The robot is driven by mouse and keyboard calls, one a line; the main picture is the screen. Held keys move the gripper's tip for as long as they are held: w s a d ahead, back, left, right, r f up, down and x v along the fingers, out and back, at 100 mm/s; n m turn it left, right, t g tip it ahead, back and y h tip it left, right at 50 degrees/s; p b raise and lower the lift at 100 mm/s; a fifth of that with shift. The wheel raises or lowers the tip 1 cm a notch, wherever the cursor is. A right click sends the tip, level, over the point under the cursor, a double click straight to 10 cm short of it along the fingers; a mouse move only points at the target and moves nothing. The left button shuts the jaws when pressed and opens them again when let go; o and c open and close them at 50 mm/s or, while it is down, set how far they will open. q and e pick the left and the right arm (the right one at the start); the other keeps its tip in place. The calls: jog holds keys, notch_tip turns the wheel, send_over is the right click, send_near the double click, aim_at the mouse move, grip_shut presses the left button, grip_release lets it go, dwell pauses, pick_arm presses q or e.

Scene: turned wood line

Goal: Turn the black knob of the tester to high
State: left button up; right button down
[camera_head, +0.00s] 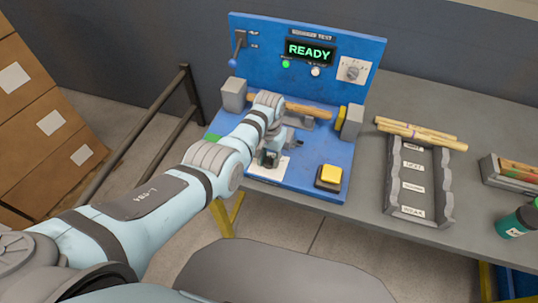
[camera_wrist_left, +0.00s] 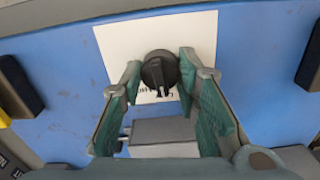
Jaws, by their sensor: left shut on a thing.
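The blue tester (camera_head: 309,187) stands on the grey bench, with a lit display (camera_head: 310,51) reading READY. The black knob (camera_wrist_left: 159,68) sits on a white label plate (camera_wrist_left: 197,32) on the tester's base. In the left wrist view its pale pointer mark faces the lower edge of the picture; the label's lettering is partly hidden and unreadable. My left gripper (camera_wrist_left: 161,78) is shut on the knob, with one green-padded finger on each side. In the head view my left arm and gripper (camera_head: 268,160) largely cover the knob. My right gripper is not in view.
A wooden spindle (camera_head: 306,109) lies between grey blocks behind my wrist. A yellow button (camera_head: 330,174) is right of the knob. A lever (camera_head: 238,47) and grey dial (camera_head: 352,70) are on the back panel. A grey tray (camera_head: 446,190) with turned sticks stands right; cardboard boxes (camera_head: 40,125) left.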

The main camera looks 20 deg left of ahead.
aim_at(269, 158)
pick_arm(q)
jog(key=m, duration=0.5)
jog(key=shift+r+m+p, duration=0.1)
jog(key=shift+m+p, duration=0.2)
jog(key=shift+p, duration=0.1)
jog(key=shift+m, duration=2.3)
jog(key=o, duration=1.2)
jog(key=shift+c, duration=0.2)
notch_tip(269, 158, up, 12)
